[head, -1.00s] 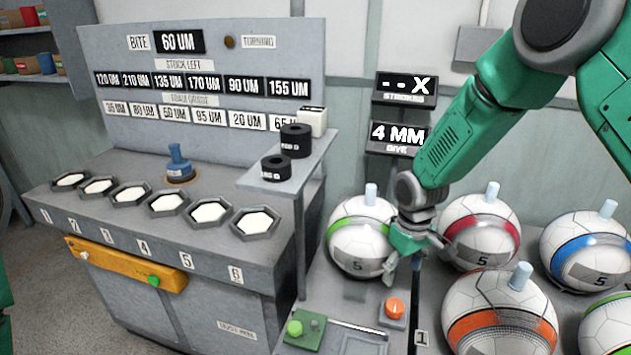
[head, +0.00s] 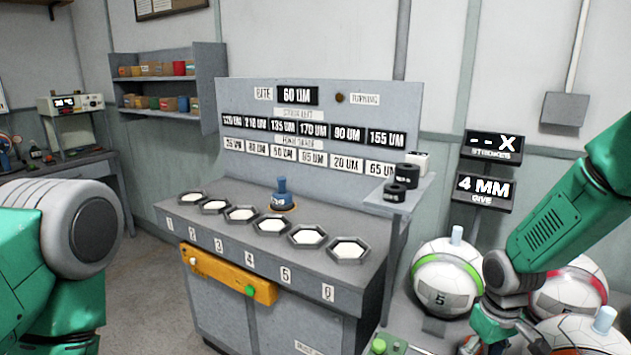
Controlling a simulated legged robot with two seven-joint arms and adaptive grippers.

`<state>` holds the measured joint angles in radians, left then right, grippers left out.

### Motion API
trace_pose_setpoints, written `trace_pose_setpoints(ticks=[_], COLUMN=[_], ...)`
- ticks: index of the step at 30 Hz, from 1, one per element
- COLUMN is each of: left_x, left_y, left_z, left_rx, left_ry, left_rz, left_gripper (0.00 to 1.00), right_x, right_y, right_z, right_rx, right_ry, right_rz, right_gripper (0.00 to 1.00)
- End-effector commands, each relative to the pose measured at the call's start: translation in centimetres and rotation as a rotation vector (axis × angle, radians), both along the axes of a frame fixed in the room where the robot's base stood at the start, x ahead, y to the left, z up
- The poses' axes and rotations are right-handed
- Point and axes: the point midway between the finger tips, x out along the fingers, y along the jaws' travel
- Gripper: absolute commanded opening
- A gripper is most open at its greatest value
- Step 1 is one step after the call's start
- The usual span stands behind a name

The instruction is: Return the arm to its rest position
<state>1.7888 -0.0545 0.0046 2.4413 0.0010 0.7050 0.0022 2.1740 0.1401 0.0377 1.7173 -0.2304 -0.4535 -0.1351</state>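My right arm comes in from the right edge, and its gripper (head: 500,338) hangs low at the bottom right, in front of the soccer balls. Its fingers are partly cut off by the lower edge of the picture, and I cannot tell whether they hold anything. A white and green ball (head: 447,279) stands just left of it. A white and red ball (head: 568,290) is behind it to the right. My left arm shows at the left edge as a large green and grey link; its gripper is out of view.
A grey machine (head: 270,265) with several hexagonal wells stands in the middle. Its side shelf (head: 400,200) holds black weights. A wall shelf (head: 170,90) and a workbench are at the back left. Floor (head: 150,290) is open between.

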Motion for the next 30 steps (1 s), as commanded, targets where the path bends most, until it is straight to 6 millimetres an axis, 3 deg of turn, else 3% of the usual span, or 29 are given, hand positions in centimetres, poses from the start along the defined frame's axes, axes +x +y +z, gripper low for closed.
trace_pose_setpoints(ticks=[8, 14, 17, 20, 24, 27, 30], left_x=[0.1, 0.1, 0.0, 0.0, 0.0, 0.0, 0.0], left_y=[0.0, 0.0, 0.0, 0.0, 0.0, 0.0, 0.0], left_z=[-0.8, -1.5, -2.0, -2.8, -4.0, -4.5, -4.7], left_rx=[0.0, 0.0, 0.0, 0.0, 0.0, 0.0, 0.0], left_ry=[-0.002, -0.002, -0.001, -0.001, -0.001, -0.001, -0.001], left_rz=[0.0, 0.0, 0.0, 0.0, 0.0, 0.0, 0.0], left_gripper=[0.43, 0.43, 0.43, 0.43, 0.43, 0.43, 0.43], right_x=[-3.6, -8.2, -11.4, -15.9, -23.8, -27.7, -29.7], right_y=[2.0, 3.3, 3.8, 4.4, 4.4, 4.2, 4.1], right_z=[-4.7, -9.0, -11.6, -14.4, -17.4, -17.8, -17.7], right_rx=[0.012, 0.028, 0.036, 0.038, 0.025, 0.008, -0.004], right_ry=[0.008, 0.003, 0.003, 0.004, -0.005, -0.02, -0.033], right_rz=[-0.016, -0.045, -0.066, -0.097, -0.15, -0.176, -0.19], right_gripper=[0.59, 0.59, 0.59, 0.59, 0.59, 0.59, 0.59])
